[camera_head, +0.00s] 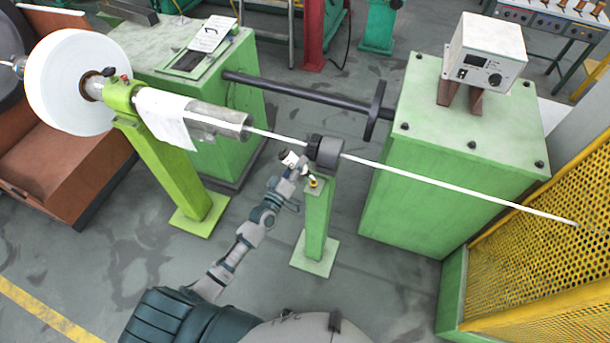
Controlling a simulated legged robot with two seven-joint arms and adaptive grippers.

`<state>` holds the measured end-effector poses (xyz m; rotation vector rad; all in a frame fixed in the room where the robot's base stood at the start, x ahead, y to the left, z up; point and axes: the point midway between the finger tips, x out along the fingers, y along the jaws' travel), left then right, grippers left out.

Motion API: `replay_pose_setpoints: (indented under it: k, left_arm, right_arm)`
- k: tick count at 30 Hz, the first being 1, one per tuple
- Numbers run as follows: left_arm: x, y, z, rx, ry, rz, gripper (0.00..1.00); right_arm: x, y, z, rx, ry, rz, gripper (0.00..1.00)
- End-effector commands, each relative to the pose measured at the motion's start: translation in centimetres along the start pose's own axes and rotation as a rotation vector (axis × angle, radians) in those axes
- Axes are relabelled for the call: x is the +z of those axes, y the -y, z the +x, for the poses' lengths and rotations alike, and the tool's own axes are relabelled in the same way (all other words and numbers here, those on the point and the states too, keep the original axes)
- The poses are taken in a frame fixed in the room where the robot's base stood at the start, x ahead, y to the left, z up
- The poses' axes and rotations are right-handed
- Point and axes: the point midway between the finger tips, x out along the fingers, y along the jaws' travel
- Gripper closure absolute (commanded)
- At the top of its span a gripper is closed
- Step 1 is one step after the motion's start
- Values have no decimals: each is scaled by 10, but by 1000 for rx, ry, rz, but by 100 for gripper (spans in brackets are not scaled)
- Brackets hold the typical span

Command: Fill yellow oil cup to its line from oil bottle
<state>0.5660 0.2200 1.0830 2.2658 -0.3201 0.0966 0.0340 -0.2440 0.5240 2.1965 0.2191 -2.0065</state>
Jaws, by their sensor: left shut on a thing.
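The small yellow oil cup (314,183) sits on top of a green post, just below a dark round bearing block (325,151). My left gripper (298,166) is shut on the oil bottle (290,158), a small white bottle with a dark end at its upper left. The bottle is tilted, and a thin pale part slopes from it down right toward the cup. I cannot tell whether its tip touches the cup. The cup's line and oil level are too small to see. My right gripper is not in view.
A long white rod (430,180) runs through the bearing block toward a yellow mesh guard (545,245). A green cabinet (455,150) with a control box (487,58) stands right. A white cloth (166,117) hangs on the shaft left. Grey floor is clear around the post.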

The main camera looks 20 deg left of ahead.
Motion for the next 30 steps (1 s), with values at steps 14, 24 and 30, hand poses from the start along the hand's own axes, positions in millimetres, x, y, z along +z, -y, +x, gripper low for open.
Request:
replay_pose_setpoints:
  k: [14, 24, 30]
  left_arm:
    - [-5, 24, -8, 13, -106, -414, 96]
    - [-18, 17, -6, 14, -154, -613, 96]
    - [-16, 17, -7, 13, -153, -610, 96]
  right_arm:
    - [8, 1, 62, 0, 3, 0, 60]
    - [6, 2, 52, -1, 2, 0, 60]
    - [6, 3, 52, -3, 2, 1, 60]
